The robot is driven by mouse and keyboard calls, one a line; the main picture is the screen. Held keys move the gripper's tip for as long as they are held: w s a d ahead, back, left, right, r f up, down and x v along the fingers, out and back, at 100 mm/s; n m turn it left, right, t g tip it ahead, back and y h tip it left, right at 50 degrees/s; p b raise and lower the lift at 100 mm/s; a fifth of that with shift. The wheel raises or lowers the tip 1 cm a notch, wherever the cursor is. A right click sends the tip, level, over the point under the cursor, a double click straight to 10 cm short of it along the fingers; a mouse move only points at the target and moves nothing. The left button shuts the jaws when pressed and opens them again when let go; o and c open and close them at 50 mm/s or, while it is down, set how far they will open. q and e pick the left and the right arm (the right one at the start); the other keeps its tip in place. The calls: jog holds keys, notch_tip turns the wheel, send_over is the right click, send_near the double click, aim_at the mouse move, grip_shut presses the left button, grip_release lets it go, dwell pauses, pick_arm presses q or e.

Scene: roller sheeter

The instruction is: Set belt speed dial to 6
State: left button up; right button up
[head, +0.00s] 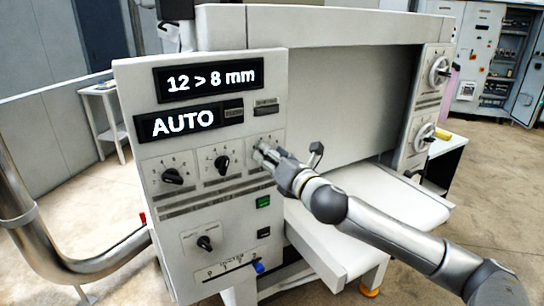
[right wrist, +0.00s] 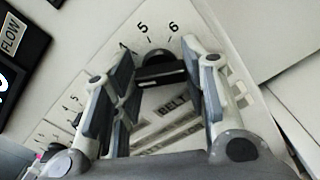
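The belt speed dial (right wrist: 160,72) is a dark knob on the pale panel, with the numbers 4, 5 and 6 above it and the label BELT below it in the right wrist view. My right gripper (right wrist: 158,68) is open, with its fingers on either side of the knob. I cannot tell whether they touch it or where the pointer sits. In the head view my right gripper (head: 266,156) is at the right end of the dial row and hides most of this dial.
The control panel (head: 215,205) also has two black dials (head: 172,177) (head: 222,163) left of my gripper. A lower selector knob (head: 205,243), a green button (head: 263,201) and a blue knob (head: 259,267) sit below. Displays (head: 210,80) read "12 > 8 mm" and "AUTO". A white belt table (head: 390,205) extends right.

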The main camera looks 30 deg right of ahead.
jog(key=shift+c, duration=0.8)
jog(key=shift+m, duration=0.3)
jog(key=m+p, duration=0.5)
jog(key=m, duration=1.8)
jog(key=shift+f+p, duration=0.2)
jog(key=shift+p, duration=0.1)
jog(key=o, duration=1)
